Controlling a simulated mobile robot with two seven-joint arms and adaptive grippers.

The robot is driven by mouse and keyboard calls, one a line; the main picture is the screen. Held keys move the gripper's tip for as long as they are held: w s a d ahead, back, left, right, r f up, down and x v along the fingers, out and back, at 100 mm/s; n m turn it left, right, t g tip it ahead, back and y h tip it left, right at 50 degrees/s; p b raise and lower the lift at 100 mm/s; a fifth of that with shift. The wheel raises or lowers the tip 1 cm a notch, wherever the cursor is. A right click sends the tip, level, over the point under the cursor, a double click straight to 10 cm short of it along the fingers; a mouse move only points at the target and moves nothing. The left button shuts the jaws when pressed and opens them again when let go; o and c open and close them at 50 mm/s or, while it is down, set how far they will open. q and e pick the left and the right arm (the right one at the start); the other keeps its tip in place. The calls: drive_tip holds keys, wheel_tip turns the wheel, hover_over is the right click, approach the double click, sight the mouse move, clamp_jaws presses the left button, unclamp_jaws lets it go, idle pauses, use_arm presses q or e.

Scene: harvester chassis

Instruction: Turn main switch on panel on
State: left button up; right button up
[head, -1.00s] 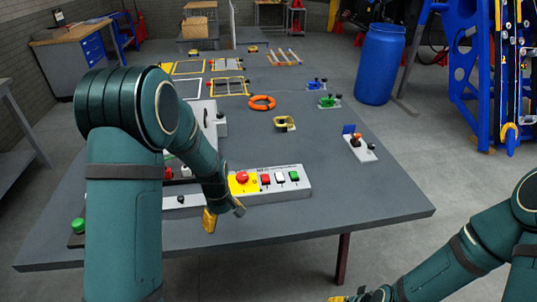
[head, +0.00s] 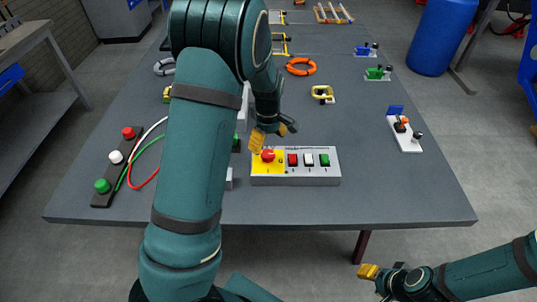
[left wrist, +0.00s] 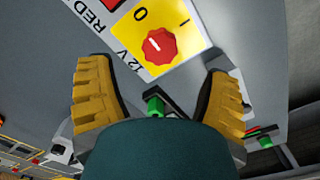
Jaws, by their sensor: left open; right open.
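The control panel (head: 310,178) is a grey box near the front edge of the table. Its main switch is a red knob (head: 268,155) on a yellow plate. In the left wrist view the red knob (left wrist: 161,45) lies just beyond and between my fingertips, apart from them. It has a white mark that seems to point toward the 0 side, with 0 and I printed near it. My left gripper (head: 270,133) is open and empty, close above the knob. My right gripper (head: 375,275) is low in front of the table, far from the panel; its opening is hard to see.
Red, white and green buttons (head: 309,160) sit right of the knob. A button strip with a green button (head: 102,186) and cables lies at the left. A joystick box (head: 405,134) stands at the right. The table (head: 400,190) between panel and joystick is clear.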

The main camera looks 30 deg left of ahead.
sight(268, 153)
use_arm(q)
wheel_tip(268, 153, down, 6)
drive_tip(key=shift+b, duration=0.3)
drive_tip(key=c, duration=1.2)
